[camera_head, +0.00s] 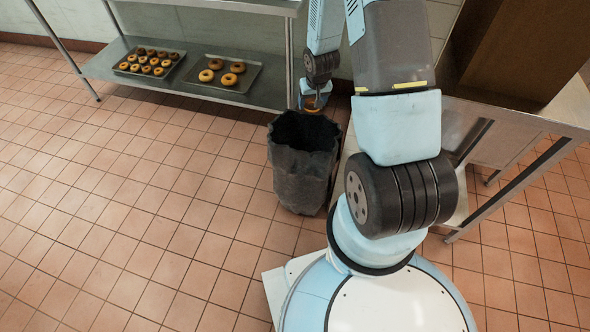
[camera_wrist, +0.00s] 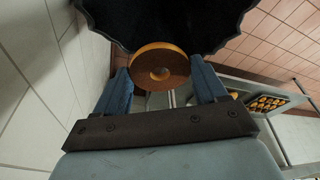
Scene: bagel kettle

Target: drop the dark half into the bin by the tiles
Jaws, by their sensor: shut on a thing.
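My gripper (camera_wrist: 160,88) is shut on a round bagel half (camera_wrist: 160,66) with a dark brown face, a golden rim and a hole in the middle. In the head view the bagel half (camera_head: 312,101) is small and partly hidden by my gripper, over the back rim of the bin. The bin (camera_head: 297,168) is a black, open-topped container with a wavy rim, standing upright on the tiled floor. In the wrist view the dark bin (camera_wrist: 220,22) fills the top, beyond the bagel half. The bottom of the bin is hidden.
A steel table (camera_head: 540,112) with a brown box (camera_head: 520,45) stands at right. White wall tiles (camera_wrist: 25,110) rise close to my gripper.

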